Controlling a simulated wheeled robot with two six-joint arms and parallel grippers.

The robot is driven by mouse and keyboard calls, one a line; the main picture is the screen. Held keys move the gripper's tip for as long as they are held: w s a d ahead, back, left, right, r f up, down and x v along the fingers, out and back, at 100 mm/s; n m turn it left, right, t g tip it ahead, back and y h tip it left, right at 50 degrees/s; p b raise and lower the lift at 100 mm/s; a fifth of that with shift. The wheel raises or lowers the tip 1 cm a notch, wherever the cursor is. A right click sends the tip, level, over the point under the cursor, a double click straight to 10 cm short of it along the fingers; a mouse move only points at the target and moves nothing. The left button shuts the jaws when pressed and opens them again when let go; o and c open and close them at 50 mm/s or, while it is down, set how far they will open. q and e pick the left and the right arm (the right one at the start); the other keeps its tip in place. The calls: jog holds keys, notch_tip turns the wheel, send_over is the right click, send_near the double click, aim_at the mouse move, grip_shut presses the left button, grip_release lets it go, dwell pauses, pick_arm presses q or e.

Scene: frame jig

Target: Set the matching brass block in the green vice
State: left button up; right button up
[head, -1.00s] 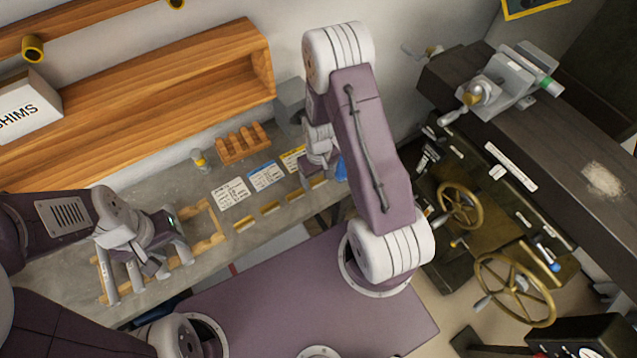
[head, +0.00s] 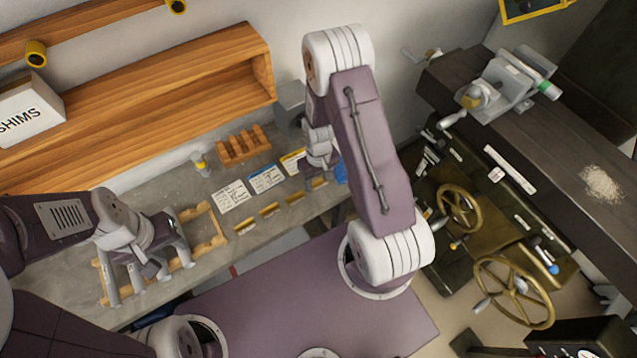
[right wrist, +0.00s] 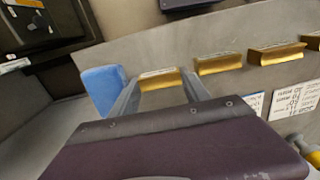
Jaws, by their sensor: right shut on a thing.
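A grey vice (head: 500,88) with a green band (head: 546,88) stands on the dark bench at the upper right. Several brass blocks lie in a row along the grey bench's front edge; one loose block (head: 270,209) shows in the head view, and another (right wrist: 220,64) in the right wrist view. My right gripper (right wrist: 158,90) is shut on the brass block (right wrist: 158,79) at the row's end, beside a blue object (right wrist: 101,88). In the head view my right arm partly hides this grip. My left gripper (head: 150,268) is over a wooden frame (head: 205,236); its jaw opening is unclear.
Printed cards (head: 265,179) lie behind the blocks, near a slotted wooden rack (head: 243,146) and a small yellow-banded bottle (head: 200,164). A wooden shelf (head: 150,105) runs along the wall. Brass handwheels (head: 513,291) stand below the dark bench (head: 560,150).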

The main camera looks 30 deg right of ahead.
aim_at(319, 182)
notch_tip(319, 182, up, 9)
jog(key=p, duration=0.7)
jog(key=shift+f, duration=0.15)
